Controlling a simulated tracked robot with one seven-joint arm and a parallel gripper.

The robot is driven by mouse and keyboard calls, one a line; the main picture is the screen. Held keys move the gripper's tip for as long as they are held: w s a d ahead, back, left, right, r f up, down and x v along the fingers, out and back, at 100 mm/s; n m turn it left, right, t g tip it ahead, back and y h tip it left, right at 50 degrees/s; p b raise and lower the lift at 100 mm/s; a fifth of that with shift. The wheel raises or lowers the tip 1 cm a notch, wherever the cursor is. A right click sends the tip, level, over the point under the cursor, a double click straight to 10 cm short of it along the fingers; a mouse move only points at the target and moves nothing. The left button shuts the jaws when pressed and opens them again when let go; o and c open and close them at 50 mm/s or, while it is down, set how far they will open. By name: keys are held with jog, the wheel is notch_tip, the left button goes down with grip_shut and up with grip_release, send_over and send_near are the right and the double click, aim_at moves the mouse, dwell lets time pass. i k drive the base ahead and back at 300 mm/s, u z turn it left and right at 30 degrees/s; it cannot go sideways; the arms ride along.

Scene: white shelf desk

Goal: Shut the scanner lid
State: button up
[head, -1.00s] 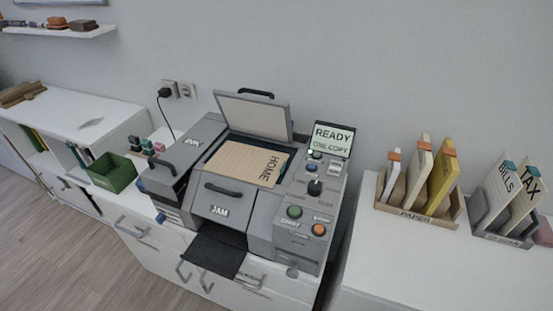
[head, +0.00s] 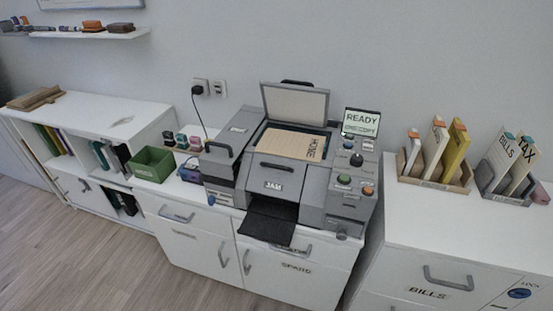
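The grey scanner and printer machine (head: 258,187) stands on the white cabinet in the middle of the head view. Its scanner lid (head: 295,104) is raised, tilted up at the back, with a dark handle on its top edge. A tan folder marked HOME (head: 292,144) lies on the scanner bed under the open lid. The small screen (head: 361,122) reads READY and ONE COPY. My gripper is not in view.
A green box (head: 153,164) and small stamps (head: 182,141) stand left of the machine. A black tray (head: 268,222) juts from its front. Paper holders (head: 436,180) stand on the right cabinet. Open floor (head: 130,270) lies at lower left.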

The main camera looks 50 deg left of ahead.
aim_at(309, 105)
jog(key=u, duration=0.15)
jog(key=k, duration=0.75)
jog(key=u, duration=1.5)
jog(key=i, duration=1)
jog(key=u, duration=0.05)
jog(key=k, duration=0.6)
jog(key=u, duration=0.3)
jog(key=i, duration=0.5)
jog(key=u, duration=0.4)
